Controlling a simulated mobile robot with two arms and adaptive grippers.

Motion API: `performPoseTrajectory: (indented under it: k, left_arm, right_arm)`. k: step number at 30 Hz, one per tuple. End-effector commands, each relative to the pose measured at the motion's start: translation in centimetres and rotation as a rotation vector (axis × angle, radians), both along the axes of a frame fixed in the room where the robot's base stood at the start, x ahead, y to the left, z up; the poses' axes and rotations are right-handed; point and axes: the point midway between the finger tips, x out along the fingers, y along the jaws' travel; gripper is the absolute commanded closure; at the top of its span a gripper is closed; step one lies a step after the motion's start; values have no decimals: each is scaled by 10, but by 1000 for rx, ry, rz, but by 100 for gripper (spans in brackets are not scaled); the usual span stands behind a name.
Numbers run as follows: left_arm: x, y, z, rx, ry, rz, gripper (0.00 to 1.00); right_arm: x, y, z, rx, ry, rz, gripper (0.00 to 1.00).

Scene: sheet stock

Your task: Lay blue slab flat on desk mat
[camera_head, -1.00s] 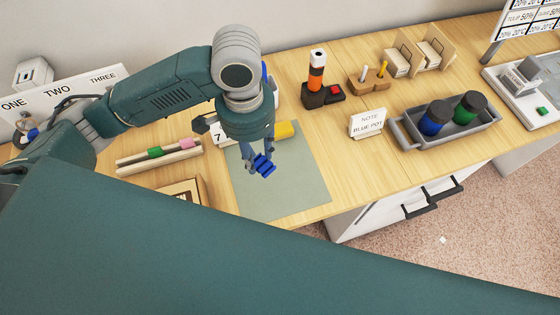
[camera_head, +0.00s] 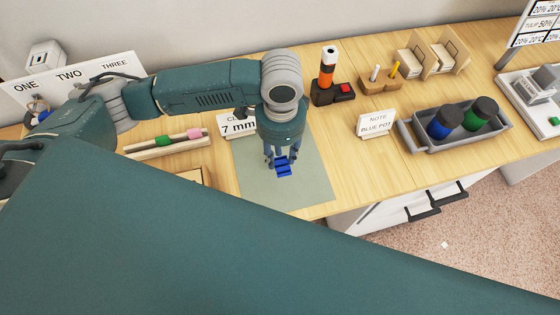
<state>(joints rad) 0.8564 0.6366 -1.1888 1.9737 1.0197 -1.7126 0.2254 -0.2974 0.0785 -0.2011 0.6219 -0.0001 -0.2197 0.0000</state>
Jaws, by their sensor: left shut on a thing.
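The blue slab (camera_head: 283,170) is between the fingers of my left gripper (camera_head: 281,162). The gripper is shut on it, and the fingers cover part of it. Slab and gripper are over the middle of the grey-green desk mat (camera_head: 304,194). I cannot tell whether the slab touches the mat or how far it is tilted. My left wrist hides the back part of the mat. My right gripper is not in view.
A sign reading 7 mm (camera_head: 238,126) stands behind the mat. A wooden rack (camera_head: 160,150) with green and pink pieces lies left. Right are a note sign (camera_head: 376,124), a grey tray (camera_head: 440,148) with two dark-lidded pots, and an orange-and-black tower (camera_head: 327,72).

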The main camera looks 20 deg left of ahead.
Motion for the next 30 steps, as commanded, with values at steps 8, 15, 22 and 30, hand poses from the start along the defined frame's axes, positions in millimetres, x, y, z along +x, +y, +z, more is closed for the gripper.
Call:
performPoseTrajectory:
  k: [8,15,22,30]
  left_arm:
    - [0,0,-29,1,1,1,92]
    - [0,0,-56,-1,-1,0,92]
    - [1,0,-56,0,-1,0,92]
    - [0,0,-59,0,-1,0,43]
  right_arm:
    - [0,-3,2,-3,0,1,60]
    - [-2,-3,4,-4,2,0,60]
    - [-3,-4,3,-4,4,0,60]
    - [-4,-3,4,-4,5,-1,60]
